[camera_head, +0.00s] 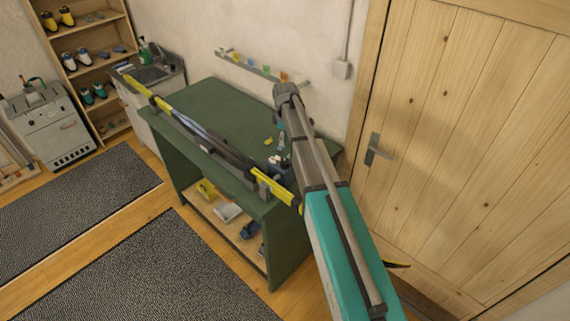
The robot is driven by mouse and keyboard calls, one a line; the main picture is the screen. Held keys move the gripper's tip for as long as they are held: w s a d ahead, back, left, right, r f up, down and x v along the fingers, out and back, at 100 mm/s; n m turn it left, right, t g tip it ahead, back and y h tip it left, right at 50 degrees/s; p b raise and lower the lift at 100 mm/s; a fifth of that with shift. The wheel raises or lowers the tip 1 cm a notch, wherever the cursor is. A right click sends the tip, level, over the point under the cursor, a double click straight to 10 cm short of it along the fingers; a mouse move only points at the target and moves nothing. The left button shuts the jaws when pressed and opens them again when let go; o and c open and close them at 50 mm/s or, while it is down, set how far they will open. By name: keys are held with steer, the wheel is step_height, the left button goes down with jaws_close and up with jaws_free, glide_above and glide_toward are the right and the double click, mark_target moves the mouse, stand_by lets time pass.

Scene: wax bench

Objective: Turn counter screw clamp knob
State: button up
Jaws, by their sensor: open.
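A green-topped bench (222,100) stands in the middle, with a long yellow and dark ski (212,142) lying along its front edge. A grey clamp-like holder (264,184) is at the ski's near right end. A dark blue item with pale parts (279,164) sits just behind it, too small to make out. I cannot pick out the screw clamp knob. My arm reaches over the right part of the bench, and its far joint is above the bench's back. My gripper's fingers do not show; my arm appears to hide them.
Small yellow pieces (269,141) lie on the bench. A wall rack (262,69) is behind it. A wooden door (460,130) is close on the right. A sink (152,73), shoe shelf (88,42) and grey machine (50,122) stand left. Dark mats (150,270) cover the front floor.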

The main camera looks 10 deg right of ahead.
mark_target(285, 161)
steer(key=shift+f+b, duration=6.2)
steer(key=shift+f, duration=0.2)
steer(key=c, duration=1.1)
steer(key=shift+c, duration=0.2)
steer(key=shift+m, duration=1.6)
